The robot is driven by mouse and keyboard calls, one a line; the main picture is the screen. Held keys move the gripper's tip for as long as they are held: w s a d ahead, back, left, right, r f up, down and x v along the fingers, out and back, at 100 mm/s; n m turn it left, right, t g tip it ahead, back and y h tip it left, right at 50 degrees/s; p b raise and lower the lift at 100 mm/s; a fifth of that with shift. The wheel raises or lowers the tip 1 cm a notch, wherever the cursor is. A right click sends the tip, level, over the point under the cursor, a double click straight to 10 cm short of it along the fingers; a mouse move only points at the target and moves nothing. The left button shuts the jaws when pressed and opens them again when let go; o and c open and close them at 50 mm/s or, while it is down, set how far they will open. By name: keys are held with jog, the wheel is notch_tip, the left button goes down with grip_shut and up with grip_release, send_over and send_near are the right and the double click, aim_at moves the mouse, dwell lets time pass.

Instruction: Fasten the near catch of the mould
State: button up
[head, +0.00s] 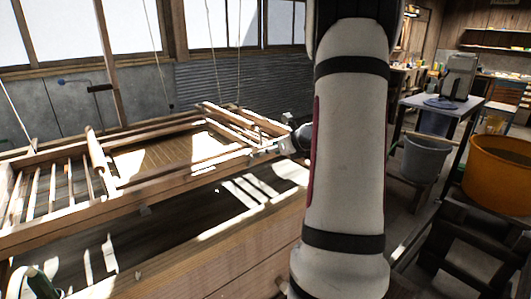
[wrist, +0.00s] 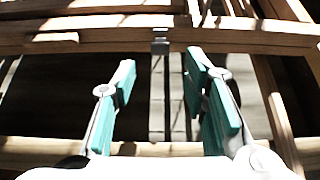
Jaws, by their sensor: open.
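The mould is a wooden frame (head: 150,187) hung on cords over a dark vat, with slats across its left part. In the wrist view its wooden bar (wrist: 100,40) crosses the upper part. A small grey metal piece (wrist: 160,43), seemingly the catch, sits on this bar; whether it is fastened I cannot tell. My gripper (wrist: 160,62) is open, with teal-padded fingers either side of the line to the metal piece and nothing between them. In the head view my gripper (head: 265,152) is at the frame's right end, partly hidden by my arm.
The wooden vat (head: 225,258) lies below the frame, its interior dark with bright sun patches. Cords (head: 156,50) rise from the frame. At right stand a grey bucket (head: 424,160), an orange tub (head: 500,175) and a small table (head: 445,104).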

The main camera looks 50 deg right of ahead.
jog(key=shift+s+a+r, duration=0.1)
jog(key=shift+s+r, duration=0.1)
jog(key=shift+s, duration=0.2)
jog(key=shift+c, duration=0.5)
jog(key=shift+f, duration=0.15)
jog(key=c, duration=0.5)
jog(key=s+f+m+b, duration=0.1)
jog(key=m, duration=0.1)
jog(key=s+f+m+t+b, duration=0.1)
jog(key=f+m, duration=0.1)
jog(key=m, duration=0.1)
jog(key=s+a+f+m+t+b, duration=0.1)
jog(key=f+m, duration=0.1)
jog(key=shift+s+f+m+y, duration=0.2)
jog(key=shift+f+m+y, duration=0.05)
jog(key=shift+m+y, duration=0.05)
grip_shut()
jog(key=s+a+m+t+h+b, duration=0.15)
jog(key=s+m+t+b, duration=0.3)
jog(key=m, duration=0.55)
jog(key=w+d+g+b, duration=0.1)
jog(key=w+d+b, duration=0.1)
jog(key=w, duration=1.1)
jog(key=shift+w+d+f+m+b, duration=0.15)
jog(key=shift+d+f+m+b, duration=0.2)
jog(key=shift+d, duration=0.55)
